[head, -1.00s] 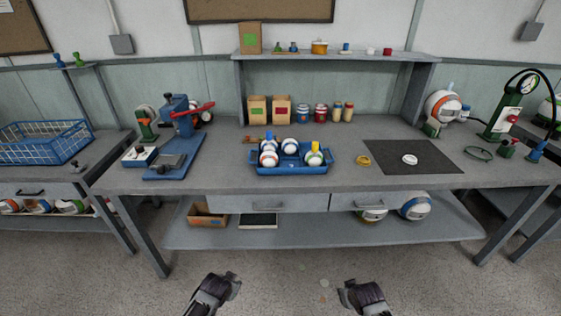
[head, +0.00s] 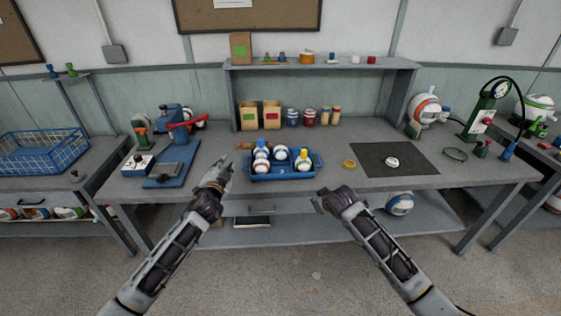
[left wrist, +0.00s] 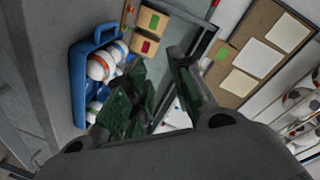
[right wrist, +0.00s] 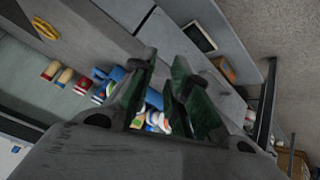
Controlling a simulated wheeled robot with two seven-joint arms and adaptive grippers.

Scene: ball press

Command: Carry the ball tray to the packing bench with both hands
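The blue ball tray (head: 287,176) stands on the middle bench and holds several white balls with coloured parts, one with a yellow top. It also shows in the left wrist view (left wrist: 77,85), and partly behind the fingers in the right wrist view (right wrist: 153,99). My left gripper (head: 224,168) is open and empty, left of the tray and apart from it. Its two fingers (left wrist: 160,95) stand apart in the left wrist view. My right gripper (head: 323,197) is open and empty near the bench's front edge, to the front right of the tray; its fingers (right wrist: 165,90) are spread.
A blue press (head: 172,160) with a red lever stands left of the tray. A yellow ring (head: 349,164) and a dark mat (head: 412,168) with a white disc lie to the right. Boxes and jars stand behind. A side bench at the left carries a blue wire basket (head: 45,150).

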